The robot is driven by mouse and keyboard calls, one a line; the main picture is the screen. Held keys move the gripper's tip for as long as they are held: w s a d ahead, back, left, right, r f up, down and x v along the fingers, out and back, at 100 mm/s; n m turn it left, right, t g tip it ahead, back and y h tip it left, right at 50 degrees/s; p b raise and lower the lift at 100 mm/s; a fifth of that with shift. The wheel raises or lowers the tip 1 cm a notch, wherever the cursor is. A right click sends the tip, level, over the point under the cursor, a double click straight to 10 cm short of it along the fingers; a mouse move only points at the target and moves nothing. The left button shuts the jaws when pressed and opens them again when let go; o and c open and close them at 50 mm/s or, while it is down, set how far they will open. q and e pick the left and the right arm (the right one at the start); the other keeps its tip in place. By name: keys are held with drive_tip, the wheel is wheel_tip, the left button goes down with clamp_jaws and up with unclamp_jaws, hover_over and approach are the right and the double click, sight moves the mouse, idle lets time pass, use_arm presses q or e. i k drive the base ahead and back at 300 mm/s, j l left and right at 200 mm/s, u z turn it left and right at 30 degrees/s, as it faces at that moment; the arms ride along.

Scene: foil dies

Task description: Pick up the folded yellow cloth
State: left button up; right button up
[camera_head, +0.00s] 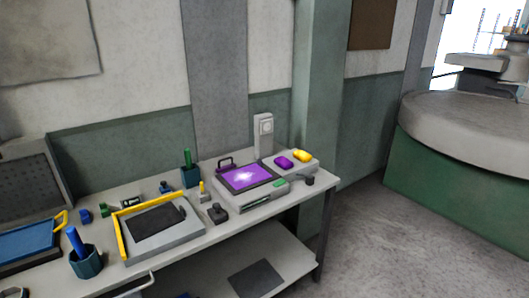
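A small yellow bundle (302,155), which looks like the folded yellow cloth, lies on a light grey tray (303,166) near the right end of the workbench. A purple bundle (284,162) lies just left of it on the same tray. Both are small in the picture, so their folds cannot be made out. Neither of my grippers can be made out in the head view.
The workbench (108,194) also holds a device with a purple plate (246,176), a yellow-edged flat device (163,226), a dark green cup (190,176) and a teal cup (86,262). A round grey-topped table (465,125) stands at right. The floor (400,240) between looks clear.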

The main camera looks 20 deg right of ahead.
sight(303, 156)
drive_tip(key=i+l+u, duration=0.2)
drive_tip(key=l, duration=0.15)
drive_tip(key=l+u, duration=0.15)
drive_tip(key=l, duration=0.15)
drive_tip(key=i+l+u, duration=0.2)
drive_tip(key=l, duration=0.2)
drive_tip(key=i+l+u, duration=0.15)
drive_tip(key=l, duration=0.95)
drive_tip(key=l+u, duration=0.15)
drive_tip(key=l, duration=0.9)
